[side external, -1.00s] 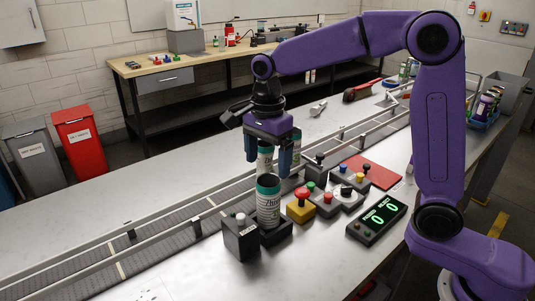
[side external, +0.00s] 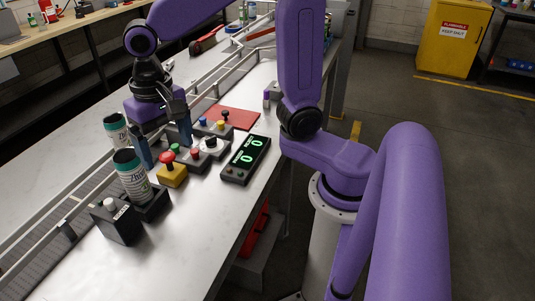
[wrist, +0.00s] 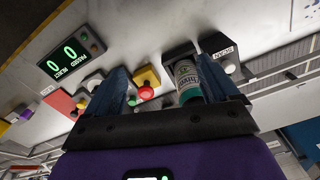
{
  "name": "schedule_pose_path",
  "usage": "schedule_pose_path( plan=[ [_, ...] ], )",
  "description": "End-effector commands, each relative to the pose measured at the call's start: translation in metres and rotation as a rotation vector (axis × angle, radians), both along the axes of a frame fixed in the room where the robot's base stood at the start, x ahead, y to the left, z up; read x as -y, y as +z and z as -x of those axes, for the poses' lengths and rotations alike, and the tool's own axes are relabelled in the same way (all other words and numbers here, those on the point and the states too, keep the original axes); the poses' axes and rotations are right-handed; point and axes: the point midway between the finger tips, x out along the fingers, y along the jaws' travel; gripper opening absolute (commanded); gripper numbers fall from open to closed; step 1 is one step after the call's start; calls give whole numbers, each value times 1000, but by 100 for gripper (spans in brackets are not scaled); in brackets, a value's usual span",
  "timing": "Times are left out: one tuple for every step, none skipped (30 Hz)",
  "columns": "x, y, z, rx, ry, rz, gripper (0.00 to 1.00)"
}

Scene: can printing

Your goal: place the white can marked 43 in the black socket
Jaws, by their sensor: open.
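A white can with green bands and a dark top (side external: 132,178) stands upright in the black socket (side external: 155,207) beside the box with a pale button; the number on it is not readable. It also shows in the wrist view (wrist: 187,84), near the right finger. A second similar can (side external: 116,132) stands behind it, at the conveyor. My gripper (side external: 168,155) is open and empty, above and behind the buttons, to the right of the cans and apart from the socketed can. In the wrist view the two fingers (wrist: 162,75) are spread wide.
A black box with a pale button (side external: 115,220) stands left of the socket. A red button on a yellow base (side external: 172,173), smaller button boxes (side external: 212,145) and a display reading 0 and 0 (side external: 246,158) stand to the right. A red mat (side external: 232,117) lies behind. The front tabletop is clear.

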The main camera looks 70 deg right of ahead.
Motion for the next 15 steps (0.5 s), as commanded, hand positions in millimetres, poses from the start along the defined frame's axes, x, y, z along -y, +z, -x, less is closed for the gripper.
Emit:
schedule_pose_path(
  plan=[
    [6, -2, 13, 1, 95, 1, 88],
    [8, -4, 20, 3, 155, 0, 88],
    [12, -6, 30, 4, 236, 0, 88],
    [15, -8, 37, 4, 296, 0, 88],
    [18, -9, 45, 5, 356, 0, 88],
    [22, -11, 55, 8, 437, -1, 88],
    [26, -13, 62, 9, 497, 0, 88],
    [29, -15, 70, 10, 556, -1, 88],
    [34, -17, 80, 11, 637, -1, 88],
    [38, -19, 88, 13, 698, -1, 88],
    [41, -21, 95, 15, 759, -1, 88],
    [47, -24, 106, 15, 839, -1, 88],
    [51, -26, 113, 16, 897, -1, 88],
    [54, -28, 120, 19, 956, -2, 88],
    [59, -30, 130, 20, 1029, -1, 88]
  ],
)
